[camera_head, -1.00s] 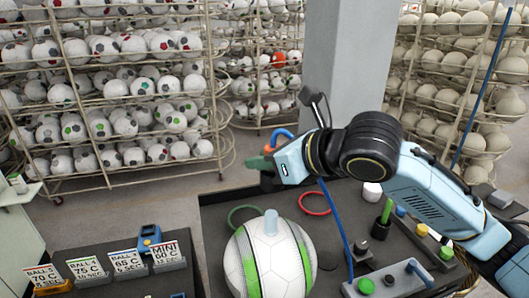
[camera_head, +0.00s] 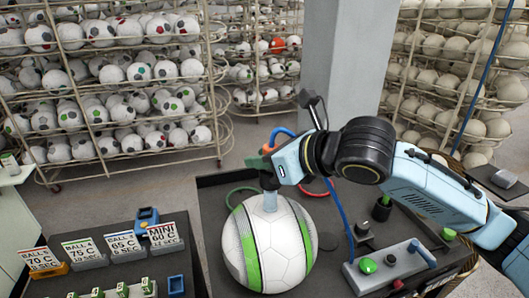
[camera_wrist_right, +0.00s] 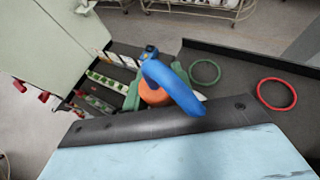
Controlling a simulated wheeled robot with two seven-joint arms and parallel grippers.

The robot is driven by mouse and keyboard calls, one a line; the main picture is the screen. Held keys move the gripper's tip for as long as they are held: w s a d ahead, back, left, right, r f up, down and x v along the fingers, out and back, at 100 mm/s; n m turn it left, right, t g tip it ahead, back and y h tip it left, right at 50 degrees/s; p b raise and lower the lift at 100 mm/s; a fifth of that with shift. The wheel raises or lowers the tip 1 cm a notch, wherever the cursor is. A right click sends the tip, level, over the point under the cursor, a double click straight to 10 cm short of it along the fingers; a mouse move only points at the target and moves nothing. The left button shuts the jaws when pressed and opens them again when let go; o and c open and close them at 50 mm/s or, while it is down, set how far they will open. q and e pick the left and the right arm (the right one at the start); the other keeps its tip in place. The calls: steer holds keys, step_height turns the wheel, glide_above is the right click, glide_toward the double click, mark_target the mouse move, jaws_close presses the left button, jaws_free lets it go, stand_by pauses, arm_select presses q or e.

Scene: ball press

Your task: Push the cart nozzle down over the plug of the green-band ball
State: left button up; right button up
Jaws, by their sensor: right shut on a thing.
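The white ball with green bands (camera_head: 285,243) sits on the dark cart top (camera_head: 222,185). Its pale blue plug (camera_head: 270,201) stands upright on top. My right gripper (camera_head: 267,170) is directly above the plug, shut on the nozzle. The nozzle shows as an orange body (camera_wrist_right: 153,93) with a blue hose (camera_wrist_right: 170,82) in the right wrist view, with green parts beside it. The nozzle's lower end is hidden, so I cannot tell whether it touches the plug. My left gripper is not in view.
A green ring (camera_wrist_right: 204,72) and a red ring (camera_wrist_right: 277,94) lie on the cart. A grey box with a green button (camera_head: 368,265) and a lever stands at the right. Temperature cards (camera_head: 85,250) stand on the left table. Ball racks (camera_head: 110,90) fill the back.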

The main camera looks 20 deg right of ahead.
mark_target(265, 175)
stand_by(0.7)
steer(key=shift+p, duration=0.4)
steer(key=shift+p, duration=0.7)
stand_by(0.8)
steer(key=shift+f+b, duration=1.1)
steer(key=shift+f, duration=1.1)
steer(key=o, duration=1.1)
steer(key=shift+r, duration=0.1)
